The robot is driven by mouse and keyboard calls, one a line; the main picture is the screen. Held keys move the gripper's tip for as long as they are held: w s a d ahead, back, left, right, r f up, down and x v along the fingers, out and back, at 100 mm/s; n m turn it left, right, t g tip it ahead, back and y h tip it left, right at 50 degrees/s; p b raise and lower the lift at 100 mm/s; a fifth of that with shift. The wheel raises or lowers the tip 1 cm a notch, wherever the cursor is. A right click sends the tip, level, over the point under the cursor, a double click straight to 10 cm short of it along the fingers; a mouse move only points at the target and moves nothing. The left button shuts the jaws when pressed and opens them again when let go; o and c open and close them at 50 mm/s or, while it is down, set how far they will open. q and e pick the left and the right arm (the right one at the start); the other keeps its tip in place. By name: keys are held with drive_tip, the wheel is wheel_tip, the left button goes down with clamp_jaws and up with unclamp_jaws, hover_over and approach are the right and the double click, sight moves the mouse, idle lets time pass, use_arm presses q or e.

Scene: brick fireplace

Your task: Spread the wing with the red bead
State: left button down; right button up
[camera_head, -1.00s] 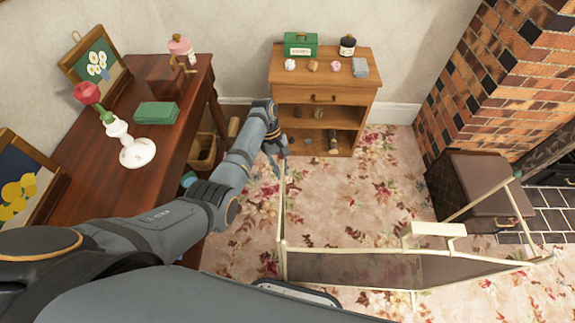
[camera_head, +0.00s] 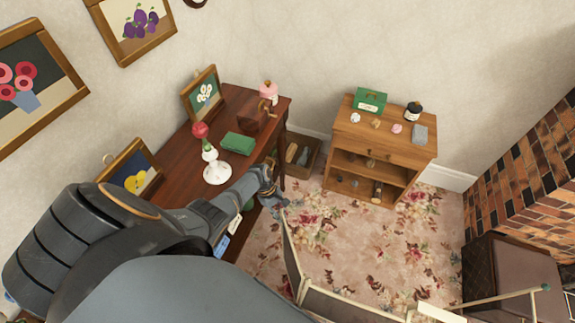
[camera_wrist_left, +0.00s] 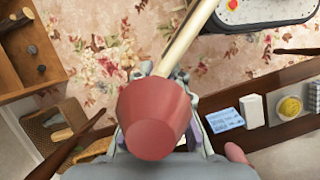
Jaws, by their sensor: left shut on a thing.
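A fire screen with a cream frame and grey panels stands low in the head view. Its left wing (camera_head: 291,252) leans outward to the left, and its middle panel (camera_head: 345,305) is partly cut off by the picture's edge. A green bead (camera_head: 546,287) tips the wing at the right. My left gripper (camera_head: 274,203) is at the far end of the left wing. In the left wrist view, the red bead (camera_wrist_left: 155,118) is large at the end of a cream rail (camera_wrist_left: 187,38), with the gripper's fingers shut around it. My right gripper is out of view.
A dark chest (camera_head: 510,270) stands by the brick fireplace (camera_head: 530,180). Flowered carpet (camera_head: 330,225) lies free between.

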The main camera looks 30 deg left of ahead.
use_arm(q)
drive_tip(key=shift+s+a, duration=0.15)
drive_tip(key=shift+s, duration=0.1)
drive_tip(key=c, duration=1.4)
unclamp_jaws()
drive_tip(key=shift+o, duration=0.2)
drive_tip(key=v, duration=1.2)
drive_tip(key=shift+s, duration=0.1)
